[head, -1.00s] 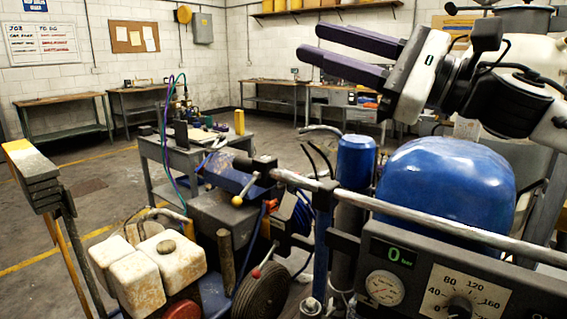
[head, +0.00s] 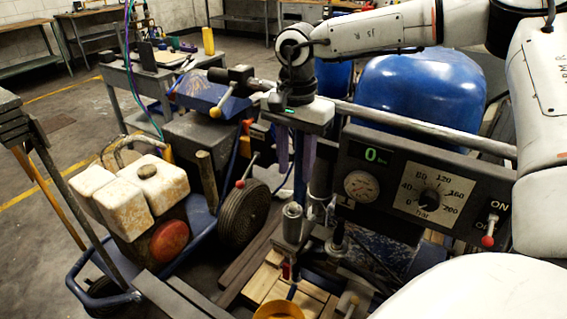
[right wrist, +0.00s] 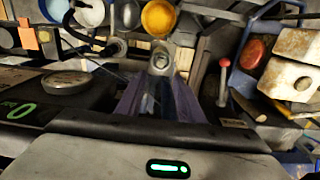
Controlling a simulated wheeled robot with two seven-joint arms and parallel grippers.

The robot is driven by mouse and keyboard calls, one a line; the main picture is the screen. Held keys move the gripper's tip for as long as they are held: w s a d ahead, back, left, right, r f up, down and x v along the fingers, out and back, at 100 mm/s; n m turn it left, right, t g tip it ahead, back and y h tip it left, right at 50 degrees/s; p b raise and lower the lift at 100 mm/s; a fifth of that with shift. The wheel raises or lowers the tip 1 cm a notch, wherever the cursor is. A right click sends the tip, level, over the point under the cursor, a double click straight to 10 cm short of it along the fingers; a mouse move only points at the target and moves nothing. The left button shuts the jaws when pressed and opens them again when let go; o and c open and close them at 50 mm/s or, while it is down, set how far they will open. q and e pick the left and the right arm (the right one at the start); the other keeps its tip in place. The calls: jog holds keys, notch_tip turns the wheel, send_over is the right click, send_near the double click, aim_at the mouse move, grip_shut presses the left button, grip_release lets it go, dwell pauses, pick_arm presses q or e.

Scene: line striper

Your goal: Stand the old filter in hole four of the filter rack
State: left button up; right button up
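My right gripper (head: 294,185) points down in front of the machine. Its two purple fingers are apart with nothing seen held between them; they also show in the right wrist view (right wrist: 160,105). Below the fingertips stands an upright grey metal cylinder (head: 292,222). It shows in line with the finger gap in the right wrist view (right wrist: 161,62). I cannot tell whether it is the old filter or part of its housing. I cannot make out the filter rack or its hole four for certain. My left gripper is not in view.
A control panel (head: 350,205) with gauge and dial stands right of the gripper. A metal rail (head: 420,130) runs behind. A yellow bucket (head: 278,310) sits below, by wooden slats (head: 262,278). White canisters (head: 128,198) and a wheel (head: 243,215) are at left.

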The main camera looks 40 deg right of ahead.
aim_at(293, 204)
notch_tip(293, 204, down, 9)
jog(key=b, duration=0.6)
jog(key=shift+a+f, duration=0.1)
jog(key=shift+f+b, duration=0.25)
jog(key=shift+b, duration=0.25)
jog(key=shift+f, duration=0.1)
jog(key=shift+b, duration=0.45)
grip_shut()
